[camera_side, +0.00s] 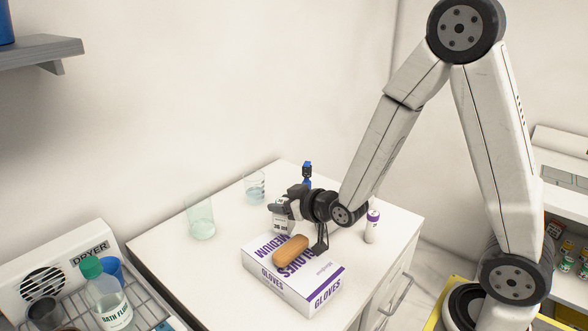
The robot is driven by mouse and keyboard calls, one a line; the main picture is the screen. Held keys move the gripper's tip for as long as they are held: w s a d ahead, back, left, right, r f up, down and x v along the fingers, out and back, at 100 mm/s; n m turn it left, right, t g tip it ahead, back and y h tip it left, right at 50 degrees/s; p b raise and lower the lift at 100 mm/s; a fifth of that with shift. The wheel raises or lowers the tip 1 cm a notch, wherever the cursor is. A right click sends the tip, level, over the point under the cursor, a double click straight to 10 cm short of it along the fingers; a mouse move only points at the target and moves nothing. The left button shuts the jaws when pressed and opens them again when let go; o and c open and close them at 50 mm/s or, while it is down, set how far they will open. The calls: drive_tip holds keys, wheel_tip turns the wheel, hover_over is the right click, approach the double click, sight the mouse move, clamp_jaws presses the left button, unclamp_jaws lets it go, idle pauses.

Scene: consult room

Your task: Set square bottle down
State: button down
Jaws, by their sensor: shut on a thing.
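My gripper (281,207) reaches in from the right, low over the white cabinet top (165,242). It is shut on a small pale bottle with a dark-printed label, the square bottle (283,227). The bottle looks about upright, and the gripper covers its upper part. Its base is close behind the glove box, and I cannot tell whether it touches the top.
A glove box (310,293) with a brown oblong thing (290,250) on it stands in front. A greenish glass (201,217) and a beaker (255,187) stand left and behind. A white-and-purple bottle (372,228) stands right. A drying rack with a bottle (108,297) is at lower left.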

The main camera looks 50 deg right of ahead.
drive_tip(key=shift+w+d+r+m+h, duration=0.15)
drive_tip(key=shift+w+d+m+h, duration=0.1)
drive_tip(key=shift+d+m+h, duration=0.35)
drive_tip(key=s+d+r+m+g+h, duration=0.15)
drive_tip(key=d+m+g+h, duration=0.55)
drive_tip(key=d, duration=1)
drive_tip(key=s+d+f+m+g+h, duration=0.2)
drive_tip(key=s+d+m+g+h, duration=0.2)
drive_tip(key=s+d+m+g, duration=0.5)
drive_tip(key=shift+s+d+m+g, duration=0.2)
drive_tip(key=shift+s+m+g, duration=1.2)
drive_tip(key=shift+s+m, duration=0.95)
drive_tip(key=shift+w+f+m, duration=0.25)
drive_tip(key=shift+w, duration=0.1)
drive_tip(key=shift+f, duration=3.2)
drive_tip(key=shift+f, duration=0.75)
